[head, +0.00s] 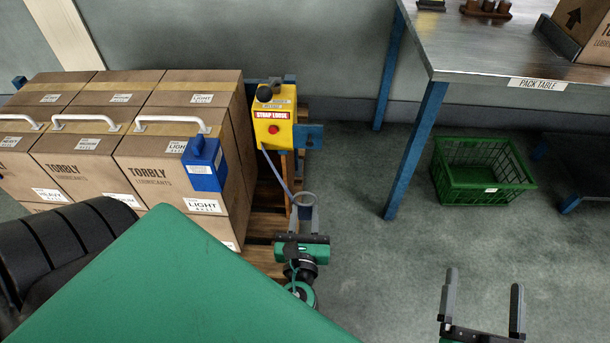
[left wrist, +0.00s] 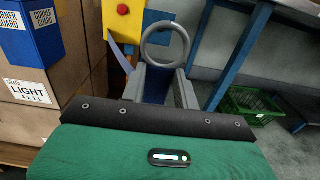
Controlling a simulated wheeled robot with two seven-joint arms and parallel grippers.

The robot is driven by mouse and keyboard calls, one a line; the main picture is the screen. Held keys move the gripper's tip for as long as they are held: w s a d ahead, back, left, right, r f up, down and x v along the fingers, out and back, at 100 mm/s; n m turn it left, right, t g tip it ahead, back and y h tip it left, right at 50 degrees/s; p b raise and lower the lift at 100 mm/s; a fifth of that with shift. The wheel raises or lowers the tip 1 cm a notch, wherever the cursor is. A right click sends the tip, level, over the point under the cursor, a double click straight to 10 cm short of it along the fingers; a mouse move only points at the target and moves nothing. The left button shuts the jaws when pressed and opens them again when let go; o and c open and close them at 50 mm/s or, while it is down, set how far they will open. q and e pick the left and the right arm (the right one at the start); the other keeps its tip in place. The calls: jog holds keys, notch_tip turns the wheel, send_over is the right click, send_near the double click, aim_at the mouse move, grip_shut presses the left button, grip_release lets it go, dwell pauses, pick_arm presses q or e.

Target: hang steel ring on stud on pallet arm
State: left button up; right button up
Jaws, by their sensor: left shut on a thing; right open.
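My left gripper (head: 303,212) is shut on the steel ring (head: 304,191), a grey loop held upright above the fingertips. The ring also shows in the left wrist view (left wrist: 166,22), between the finger ends. A grey-blue strap (head: 275,172) runs from the yellow box marked STRAP LOOSE (head: 272,130) down to the ring. A blue pallet arm (head: 312,137) sticks out right of the yellow box, beyond and above the ring. A small dark spot on it may be the stud. The ring is apart from this arm. My right gripper (head: 484,280) is open and empty above the floor.
Lubricant cartons (head: 160,150) fill the pallet at left, with a blue corner guard (head: 204,166) on the nearest edge. The pack table (head: 470,50) stands at upper right, a green crate (head: 480,175) under it. Floor between pallet and crate is clear.

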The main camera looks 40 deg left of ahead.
aim_at(306, 209)
pick_arm(q)
jog(key=shift+v, duration=1.85)
pick_arm(e)
jog(key=shift+f, duration=0.1)
